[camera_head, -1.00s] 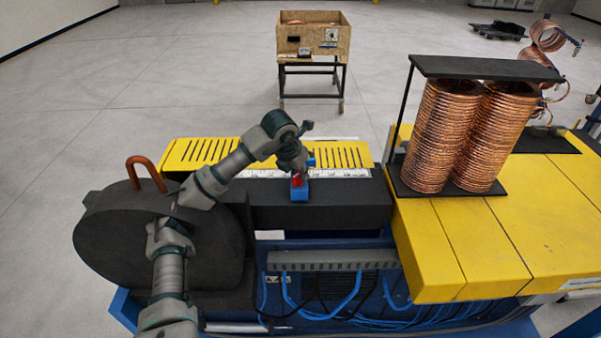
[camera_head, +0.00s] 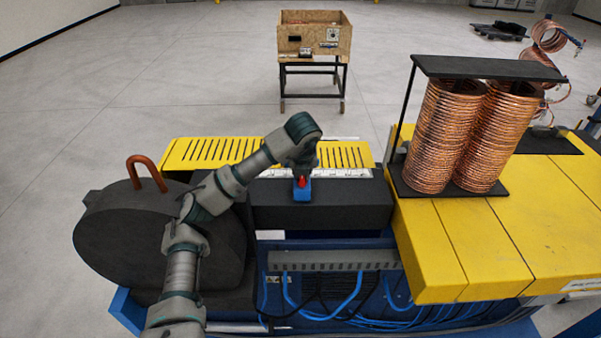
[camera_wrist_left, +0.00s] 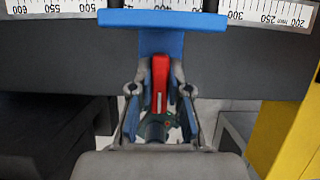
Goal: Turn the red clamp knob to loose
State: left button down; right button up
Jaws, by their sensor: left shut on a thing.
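The red clamp knob (camera_head: 302,181) sits on a blue clamp block (camera_head: 303,194) on the dark rail of the machine. In the left wrist view the red knob (camera_wrist_left: 160,84) stands between the two fingers, its long side pointing away from my wrist, with the blue clamp (camera_wrist_left: 160,20) behind it. My left gripper (camera_wrist_left: 160,105) is shut on the red knob, one finger on each side. In the head view my left arm reaches in from the left and its wrist hides most of the gripper. My right gripper is out of view.
A white scale strip (camera_head: 345,172) runs along the rail beside a yellow slotted cover (camera_head: 215,153). A dark round housing (camera_head: 150,240) stands at the left. Copper coils (camera_head: 445,135) stand on the yellow machine top (camera_head: 455,250) at the right. A wooden box (camera_head: 315,35) stands farther back.

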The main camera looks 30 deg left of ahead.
pick_arm(q)
jog(key=shift+d+f, duration=0.15)
jog(key=shift+f, duration=0.05)
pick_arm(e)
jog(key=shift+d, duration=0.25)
pick_arm(q)
jog(key=c, duration=1.1)
grip_release()
jog(key=shift+s, duration=0.1)
jog(key=shift+d+r, duration=0.15)
jog(key=shift+r, duration=0.05)
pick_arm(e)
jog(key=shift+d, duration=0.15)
pick_arm(q)
jog(key=v, duration=1.2)
jog(key=shift+d, duration=0.15)
jog(key=shift+a+f, duration=0.1)
jog(key=shift+a, duration=0.1)
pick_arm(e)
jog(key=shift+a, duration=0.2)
